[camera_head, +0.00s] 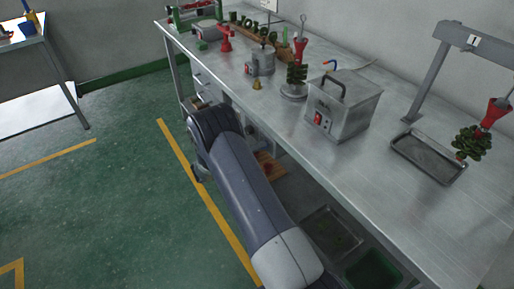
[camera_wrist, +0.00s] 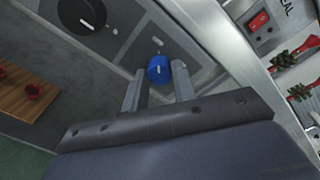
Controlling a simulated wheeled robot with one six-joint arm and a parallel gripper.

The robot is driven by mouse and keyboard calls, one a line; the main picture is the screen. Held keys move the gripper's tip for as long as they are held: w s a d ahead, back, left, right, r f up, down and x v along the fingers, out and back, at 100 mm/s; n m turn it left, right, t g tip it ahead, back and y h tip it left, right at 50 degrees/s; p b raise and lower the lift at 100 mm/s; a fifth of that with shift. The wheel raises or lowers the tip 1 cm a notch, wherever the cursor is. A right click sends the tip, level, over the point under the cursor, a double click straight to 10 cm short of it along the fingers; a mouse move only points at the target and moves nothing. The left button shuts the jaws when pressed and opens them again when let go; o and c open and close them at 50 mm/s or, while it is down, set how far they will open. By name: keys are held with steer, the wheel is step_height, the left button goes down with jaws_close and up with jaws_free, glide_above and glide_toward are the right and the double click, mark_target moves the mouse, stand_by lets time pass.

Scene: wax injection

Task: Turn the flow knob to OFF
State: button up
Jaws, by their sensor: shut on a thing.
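In the wrist view, a blue knob (camera_wrist: 159,71) sits on a grey panel below the bench edge, with small pale marks beside it. My gripper (camera_wrist: 159,75) has one finger on each side of the blue knob and is shut on it. A larger black knob (camera_wrist: 82,13) with a white pointer mark is on the same unit, at the upper left and apart from my fingers. Any lettering by the knobs is too small to read, so I cannot tell the knob's setting. In the head view, my gripper and the blue knob are hidden behind my arm and the bench.
The steel bench (camera_head: 375,156) stands above my gripper. On it are a metal box (camera_head: 343,108) with a red switch, a shallow tray (camera_head: 428,158) and several red and green wax pieces. A wooden board (camera_wrist: 22,91) with red pieces lies under the bench. Green floor is free at left.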

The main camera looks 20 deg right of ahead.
steer(key=o, duration=1)
steer(key=v, duration=1)
steer(key=shift+a+b, duration=0.4)
steer(key=shift+b, duration=0.05)
steer(key=shift+d, duration=0.1)
steer(key=x, duration=1)
steer(key=shift+d+p, duration=0.3)
steer(key=shift+p, duration=0.1)
